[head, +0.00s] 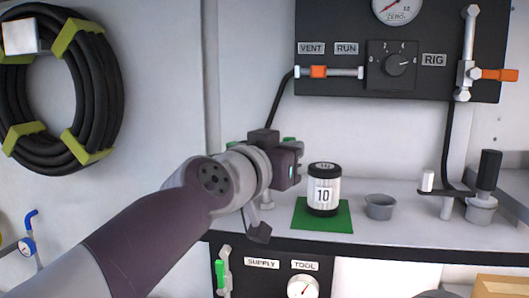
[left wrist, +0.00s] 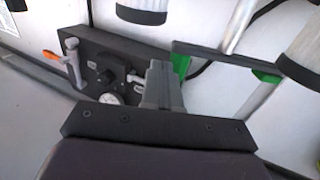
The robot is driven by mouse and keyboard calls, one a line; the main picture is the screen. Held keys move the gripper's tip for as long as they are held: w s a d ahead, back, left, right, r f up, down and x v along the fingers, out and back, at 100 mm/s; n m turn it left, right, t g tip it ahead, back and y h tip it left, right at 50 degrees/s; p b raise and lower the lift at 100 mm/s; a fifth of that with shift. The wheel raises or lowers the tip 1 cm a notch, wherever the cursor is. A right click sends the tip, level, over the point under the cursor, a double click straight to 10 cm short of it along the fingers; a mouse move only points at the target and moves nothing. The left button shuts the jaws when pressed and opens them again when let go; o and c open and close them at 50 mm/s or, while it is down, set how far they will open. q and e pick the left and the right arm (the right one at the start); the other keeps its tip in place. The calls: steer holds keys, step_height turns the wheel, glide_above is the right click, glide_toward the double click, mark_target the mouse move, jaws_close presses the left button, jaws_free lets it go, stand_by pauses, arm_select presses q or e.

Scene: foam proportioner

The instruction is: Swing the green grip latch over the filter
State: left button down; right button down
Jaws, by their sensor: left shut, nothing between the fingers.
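My left gripper (head: 287,164) is over the counter's back left, its fingers mostly hidden by its own body in the head view. In the left wrist view its fingers (left wrist: 160,72) are together and empty. A green grip (left wrist: 180,63) is just right of the fingertips in that view; I cannot tell whether they touch. A dark bar (left wrist: 224,54) runs from it to another green piece (left wrist: 266,76). Pale cylinders with dark ends, one at the right (left wrist: 303,48), show nearby. In the head view my arm covers most of this, with green bits (head: 289,140) behind the gripper. My right gripper is out of view.
A canister marked 10 (head: 324,190) stands on a green mat (head: 340,219) right of my gripper. A grey cup (head: 380,207) and a black-handled fitting (head: 487,180) are farther right. A dark panel (head: 432,78) with gauge, knob and orange-handled valves is behind.

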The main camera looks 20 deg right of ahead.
arm_select(q)
steer(key=shift+w+d, duration=0.3)
steer(key=shift+d, duration=0.65)
steer(key=shift+d, duration=0.25)
steer(key=shift+a, duration=0.1)
stand_by(0.6)
